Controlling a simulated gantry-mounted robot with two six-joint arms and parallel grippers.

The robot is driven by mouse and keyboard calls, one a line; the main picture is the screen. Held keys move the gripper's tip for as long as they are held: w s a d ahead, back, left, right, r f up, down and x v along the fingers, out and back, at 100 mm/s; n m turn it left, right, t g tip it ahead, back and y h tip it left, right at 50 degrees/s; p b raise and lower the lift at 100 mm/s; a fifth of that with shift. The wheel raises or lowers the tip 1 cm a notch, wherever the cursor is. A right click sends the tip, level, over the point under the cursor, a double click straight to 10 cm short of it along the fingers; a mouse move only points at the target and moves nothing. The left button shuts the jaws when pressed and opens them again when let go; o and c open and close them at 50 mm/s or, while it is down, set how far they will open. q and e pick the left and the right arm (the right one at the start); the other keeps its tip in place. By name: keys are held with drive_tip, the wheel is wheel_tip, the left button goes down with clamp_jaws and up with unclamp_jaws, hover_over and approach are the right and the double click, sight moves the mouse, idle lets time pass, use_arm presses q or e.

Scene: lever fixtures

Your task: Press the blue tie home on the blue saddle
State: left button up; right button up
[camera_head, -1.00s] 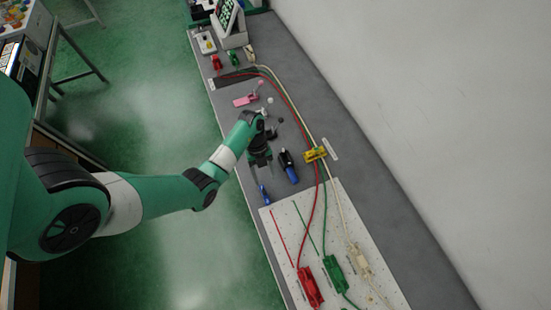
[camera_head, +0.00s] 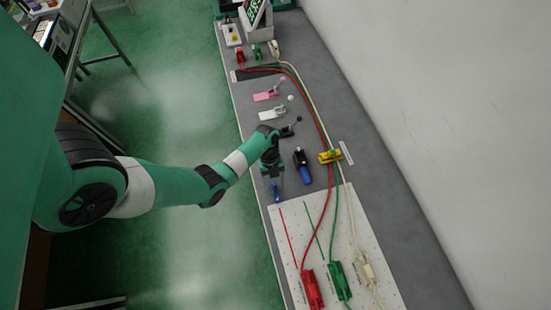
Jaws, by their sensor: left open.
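A small blue piece (camera_head: 276,193) lies near the bench's left edge. A black and blue piece (camera_head: 303,165) stands to its right, blue at its near end. I cannot tell for certain which is the tie and which the saddle. My left gripper (camera_head: 273,178) is open, pointing down the picture, with its fingertips close above the small blue piece in the picture. I cannot tell whether they touch it. My right gripper is not in view.
A yellow clip (camera_head: 330,157) stands by the red, green and white cables. A white board (camera_head: 345,215) carries red (camera_head: 312,290), green (camera_head: 341,282) and white (camera_head: 366,268) fixtures. Pink (camera_head: 267,96), white (camera_head: 272,113) and dark (camera_head: 290,131) levers sit beyond my gripper.

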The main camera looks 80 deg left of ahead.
sight(275, 192)
use_arm(q)
drive_tip(key=x, duration=0.3)
drive_tip(key=shift+b, duration=0.3)
drive_tip(key=shift+r, duration=0.1)
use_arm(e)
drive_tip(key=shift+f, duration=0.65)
use_arm(q)
clamp_jaws()
drive_tip(key=shift+r, duration=0.1)
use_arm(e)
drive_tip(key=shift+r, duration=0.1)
